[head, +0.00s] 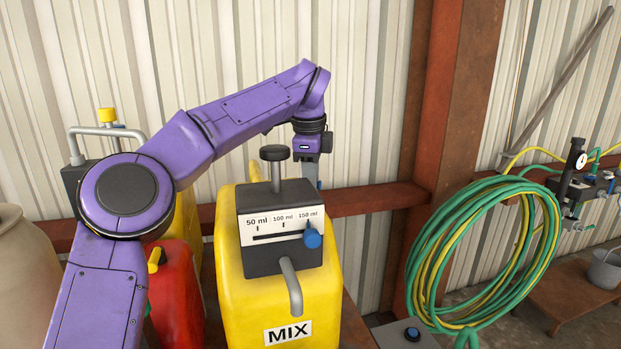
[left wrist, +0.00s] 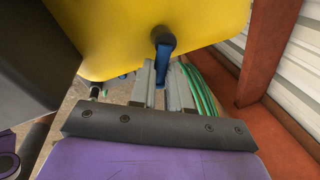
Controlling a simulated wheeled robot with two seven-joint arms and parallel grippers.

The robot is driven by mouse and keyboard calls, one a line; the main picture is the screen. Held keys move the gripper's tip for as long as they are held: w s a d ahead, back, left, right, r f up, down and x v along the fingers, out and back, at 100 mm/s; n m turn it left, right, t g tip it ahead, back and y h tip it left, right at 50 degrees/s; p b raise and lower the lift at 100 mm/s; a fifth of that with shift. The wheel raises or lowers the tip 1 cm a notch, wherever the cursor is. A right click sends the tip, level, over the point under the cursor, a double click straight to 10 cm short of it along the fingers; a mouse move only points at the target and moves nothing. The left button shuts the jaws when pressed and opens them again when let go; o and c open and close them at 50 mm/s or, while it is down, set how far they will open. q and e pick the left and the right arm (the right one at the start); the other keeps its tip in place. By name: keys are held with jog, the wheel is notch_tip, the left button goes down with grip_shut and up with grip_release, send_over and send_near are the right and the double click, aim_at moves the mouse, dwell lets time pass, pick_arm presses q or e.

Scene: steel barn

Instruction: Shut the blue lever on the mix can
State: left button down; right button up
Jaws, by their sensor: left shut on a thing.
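The yellow mix can (head: 232,290) stands in the middle of the head view with a MIX label low on its front. It also fills the top of the left wrist view (left wrist: 120,35). The blue lever (left wrist: 164,62) sticks out from a dark pivot on the can in the wrist view; the can hides it in the head view. My left gripper (left wrist: 163,88) has its two grey fingers shut on the lever, one on each side. In the head view this gripper (head: 318,180) reaches behind the can, its tips hidden. My right gripper is not in view.
The can carries a grey dosing head (head: 262,205) with a black plunger, spout and blue slider knob at 150 ml. A red can (head: 178,290) stands to its left. A rusty column (head: 440,130) and coiled hoses (head: 420,265) are on the right.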

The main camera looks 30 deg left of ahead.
pick_arm(q)
jog(key=m, duration=0.2)
jog(key=shift+s+m, duration=0.4)
jog(key=m, duration=0.1)
jog(key=s+m+h, duration=0.1)
jog(key=m, duration=0.1)
jog(key=shift+r+m, duration=0.1)
jog(key=shift+m, duration=0.2)
jog(key=m, duration=0.1)
jog(key=m+p, duration=0.2)
jog(key=shift+s+a+h, duration=0.25)
jog(key=shift+s+h, duration=0.1)
jog(key=shift+h, duration=0.05)
jog(key=shift+s+a+m+p, duration=0.15)
jog(key=shift+m+p, duration=0.3)
jog(key=shift+m, duration=0.35)
jog(key=shift+s+a+m+p, duration=0.15)
jog(key=shift+m+p, duration=0.25)
jog(key=shift+m, duration=0.4)
jog(key=c, duration=1.1)
grip_release()
